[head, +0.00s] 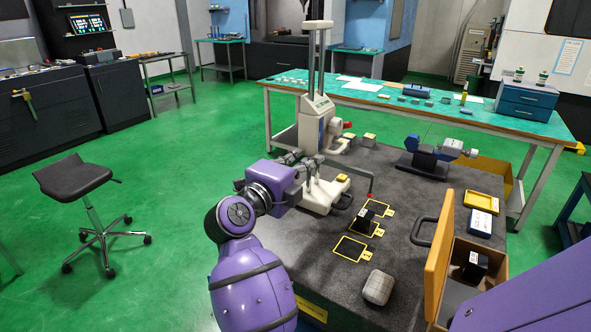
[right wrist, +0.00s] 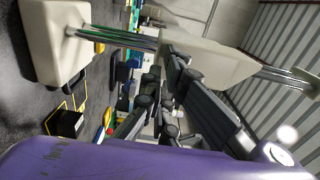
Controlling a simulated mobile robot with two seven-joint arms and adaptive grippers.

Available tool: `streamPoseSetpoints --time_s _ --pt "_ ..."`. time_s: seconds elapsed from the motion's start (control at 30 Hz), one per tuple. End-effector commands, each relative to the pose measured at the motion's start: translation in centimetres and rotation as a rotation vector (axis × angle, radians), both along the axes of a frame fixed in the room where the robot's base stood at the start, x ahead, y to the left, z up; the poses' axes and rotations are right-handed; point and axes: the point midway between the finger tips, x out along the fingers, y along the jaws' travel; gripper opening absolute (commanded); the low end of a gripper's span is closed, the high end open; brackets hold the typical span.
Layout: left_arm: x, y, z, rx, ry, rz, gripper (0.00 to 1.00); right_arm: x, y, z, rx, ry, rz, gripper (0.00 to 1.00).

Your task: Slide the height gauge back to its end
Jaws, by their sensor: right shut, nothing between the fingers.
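The height gauge (head: 317,108) stands at the far left part of the dark granite table (head: 340,285), with twin columns and a pale body. Its pale base (head: 325,193) reaches toward the front, and a thin arm with a red tip sticks out right. My right gripper (head: 303,164) is shut and empty, close beside the gauge just above the base; whether it touches is unclear. In the right wrist view the shut fingers (right wrist: 160,92) are beside the gauge's metal rods and pale parts (right wrist: 205,60). My left gripper is not in view.
Yellow outlines (head: 350,248) mark the table, with a black block (head: 367,220) at one. A grey rounded block (head: 378,287) lies in front. An open wooden box (head: 437,262) and yellow tray (head: 482,202) stand right; a blue-grey instrument (head: 425,160) is behind.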

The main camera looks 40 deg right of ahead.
Motion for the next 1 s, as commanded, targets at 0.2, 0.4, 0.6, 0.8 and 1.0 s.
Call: streamPoseSetpoints --time_s 0.2,0.4,0.6,0.8,1.0 --pt "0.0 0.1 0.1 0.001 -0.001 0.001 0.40 0.1 -0.2 0.1 0.000 0.000 0.000 0.00" --pt "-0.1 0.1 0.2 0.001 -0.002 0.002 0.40 0.1 -0.3 0.1 0.000 0.000 0.000 0.00" --pt "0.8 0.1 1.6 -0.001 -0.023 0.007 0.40 0.8 -2.2 0.5 -0.001 -0.002 -0.002 0.00" --pt "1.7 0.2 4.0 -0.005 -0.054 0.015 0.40 2.6 -6.7 1.1 -0.003 -0.007 -0.004 0.00" --pt "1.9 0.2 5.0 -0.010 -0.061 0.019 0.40 4.6 -11.2 0.9 -0.002 -0.006 -0.002 0.00"
